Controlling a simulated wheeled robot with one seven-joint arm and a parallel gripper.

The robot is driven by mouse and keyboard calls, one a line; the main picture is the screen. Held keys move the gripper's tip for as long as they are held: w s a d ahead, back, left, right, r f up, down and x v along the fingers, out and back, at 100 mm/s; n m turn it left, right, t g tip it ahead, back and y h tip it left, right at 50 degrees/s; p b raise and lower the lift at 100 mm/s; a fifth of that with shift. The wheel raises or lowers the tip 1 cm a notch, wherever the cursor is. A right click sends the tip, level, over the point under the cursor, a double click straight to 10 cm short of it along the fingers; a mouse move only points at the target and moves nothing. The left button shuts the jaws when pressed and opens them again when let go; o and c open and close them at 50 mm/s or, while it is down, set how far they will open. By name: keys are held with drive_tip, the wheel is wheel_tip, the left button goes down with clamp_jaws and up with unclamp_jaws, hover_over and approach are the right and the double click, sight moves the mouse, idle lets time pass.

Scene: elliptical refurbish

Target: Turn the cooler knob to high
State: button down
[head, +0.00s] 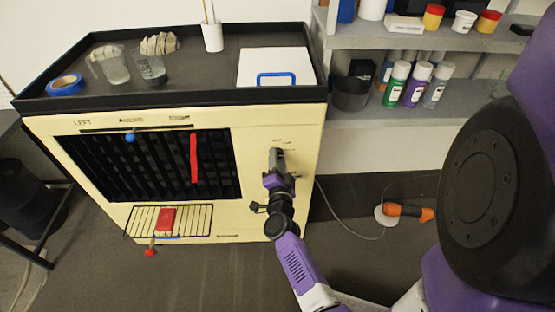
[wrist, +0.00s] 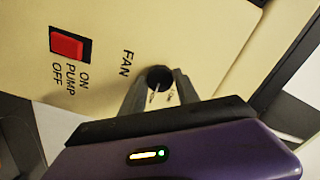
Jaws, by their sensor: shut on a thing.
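The cooler (head: 250,135) is a cream box with a dark grille on its front. Its black round fan knob (wrist: 158,76) sits beside the word FAN in the wrist view. My gripper (wrist: 161,83) is shut on the knob, one finger on each side. In the head view my gripper (head: 277,160) is at the right part of the cooler's front, and it hides the knob there. A small white mark shows by the knob, but the print around it is too small to read, so I cannot tell the setting.
A red pump switch (wrist: 67,45) is on the same panel. A black tray top (head: 205,65) on the cooler holds glasses, blue tape and a white box. Shelves (head: 410,110) with bottles stand at the right. An orange-handled tool (head: 408,212) and cable lie on the floor.

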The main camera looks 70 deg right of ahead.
idle(0.3)
drive_tip(key=c, duration=0.9)
unclamp_jaws()
drive_tip(key=b+v, duration=0.1)
drive_tip(key=v, duration=0.6)
drive_tip(key=shift+s+a, duration=0.2)
drive_tip(key=shift+a, duration=0.2)
drive_tip(key=shift+w, duration=0.1)
